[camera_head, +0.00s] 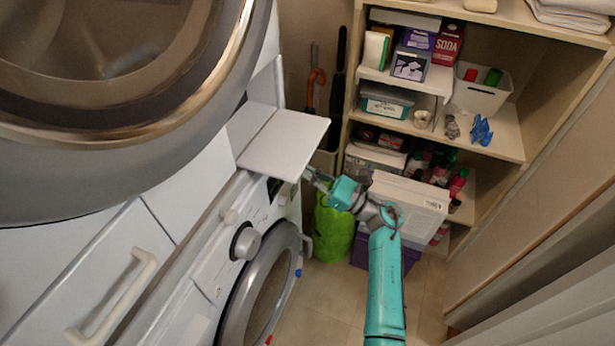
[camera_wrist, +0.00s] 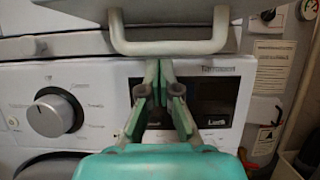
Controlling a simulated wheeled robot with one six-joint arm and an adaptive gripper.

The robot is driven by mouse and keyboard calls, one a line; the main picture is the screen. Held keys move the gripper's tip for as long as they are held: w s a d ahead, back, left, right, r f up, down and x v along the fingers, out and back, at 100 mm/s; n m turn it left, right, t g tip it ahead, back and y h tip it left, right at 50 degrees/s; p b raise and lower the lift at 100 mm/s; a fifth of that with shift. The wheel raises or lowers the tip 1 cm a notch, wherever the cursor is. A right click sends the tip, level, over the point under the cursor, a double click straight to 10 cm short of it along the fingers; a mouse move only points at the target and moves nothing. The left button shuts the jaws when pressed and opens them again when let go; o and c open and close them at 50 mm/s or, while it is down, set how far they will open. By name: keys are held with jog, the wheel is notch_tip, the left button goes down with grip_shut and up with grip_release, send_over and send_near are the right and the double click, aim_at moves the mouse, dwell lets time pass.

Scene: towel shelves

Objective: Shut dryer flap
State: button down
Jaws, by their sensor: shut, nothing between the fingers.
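The dryer flap (camera_head: 285,145) is a flat white panel that sticks out from the front of the stacked machines, right of the large round door (camera_head: 120,100). It stands open. My gripper (camera_head: 312,176) is just below and right of the flap's outer edge. In the wrist view my gripper (camera_wrist: 165,68) is shut and empty. Its tips are in front of the lower machine's control panel (camera_wrist: 100,85), close below a pale U-shaped handle (camera_wrist: 168,47). I cannot tell whether the tips touch anything.
The lower machine has a round knob (camera_head: 245,242) and a round door (camera_head: 262,295). A pale drawer handle (camera_head: 112,300) is at lower left. Wooden shelves (camera_head: 515,135) with boxes stand at right. A green bag (camera_head: 332,228) and a white box (camera_head: 412,200) are near my arm. Some floor is clear.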

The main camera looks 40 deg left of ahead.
aim_at(314, 151)
dwell(0.4)
jog(key=r+h, duration=0.2)
jog(key=d+r+t+h, duration=0.1)
jog(key=r+h, duration=0.1)
jog(key=r, duration=0.1)
jog(key=r+h, duration=0.1)
jog(key=r, duration=0.1)
jog(key=shift+w+d+r+h, duration=0.25)
jog(key=shift+d+r+h, duration=0.05)
jog(key=shift+d+h, duration=0.1)
jog(key=shift+t+h, duration=0.4)
jog(key=shift+h, duration=0.3)
jog(key=r, duration=0.2)
jog(key=a+r, duration=0.1)
jog(key=r, duration=0.2)
jog(key=shift+s+a+r, duration=0.15)
jog(key=shift+s+a, duration=0.05)
jog(key=a+r, duration=0.2)
jog(key=r, duration=0.1)
jog(key=a+r, duration=0.1)
jog(key=shift+s+a+r, duration=0.25)
jog(key=shift+s+r, duration=0.05)
jog(key=shift+s, duration=0.1)
jog(key=shift+s+a+r, duration=0.25)
jog(key=shift+a+r, duration=0.45)
jog(key=shift+a, duration=0.3)
